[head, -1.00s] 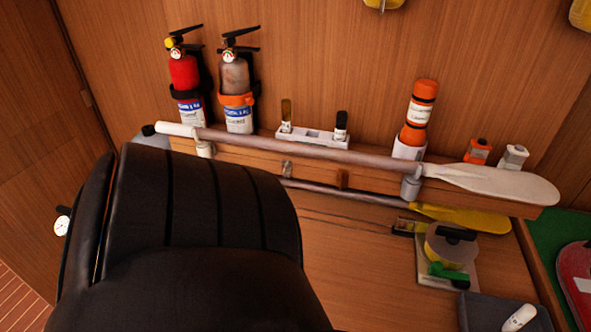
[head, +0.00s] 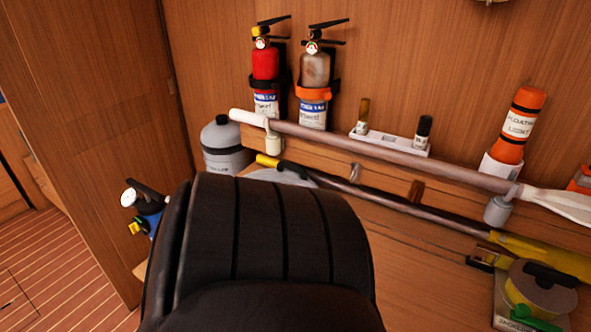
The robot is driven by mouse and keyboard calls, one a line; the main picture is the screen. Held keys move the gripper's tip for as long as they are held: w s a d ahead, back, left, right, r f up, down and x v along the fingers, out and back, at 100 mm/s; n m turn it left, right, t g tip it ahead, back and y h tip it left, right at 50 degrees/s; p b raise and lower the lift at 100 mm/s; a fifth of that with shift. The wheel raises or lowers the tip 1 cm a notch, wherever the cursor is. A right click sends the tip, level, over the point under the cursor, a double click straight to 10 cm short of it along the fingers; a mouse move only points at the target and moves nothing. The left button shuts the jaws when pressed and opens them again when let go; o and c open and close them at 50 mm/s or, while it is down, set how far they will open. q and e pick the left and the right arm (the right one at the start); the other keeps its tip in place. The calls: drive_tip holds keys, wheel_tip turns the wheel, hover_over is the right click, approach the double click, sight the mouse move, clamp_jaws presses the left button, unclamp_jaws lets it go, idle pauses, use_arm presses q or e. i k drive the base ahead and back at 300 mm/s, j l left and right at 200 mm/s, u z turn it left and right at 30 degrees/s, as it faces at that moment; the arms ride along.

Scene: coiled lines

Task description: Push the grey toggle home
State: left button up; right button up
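I cannot make out a grey toggle in the head view. A round yellowish-grey device (head: 541,289) with a black handle on top and a green lever at its front shows at the lower right, cut by the frame edge. Whether a toggle belongs to it I cannot tell. Neither of my grippers is in view.
A large black padded seat back (head: 275,245) fills the lower middle and hides part of the bench. Two extinguishers (head: 266,75), an orange floating light (head: 520,122) and a grey cylinder (head: 224,150) stand behind. Wooden floor (head: 60,270) is clear at left.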

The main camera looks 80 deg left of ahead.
sight(294, 175)
drive_tip(key=u, duration=1.5)
drive_tip(key=j+u, duration=0.1)
drive_tip(key=u, duration=0.3)
drive_tip(key=j+u, duration=0.1)
drive_tip(key=u, duration=0.3)
drive_tip(key=j+u, duration=0.1)
drive_tip(key=u, duration=0.3)
drive_tip(key=i+u, duration=0.1)
drive_tip(key=u, duration=0.3)
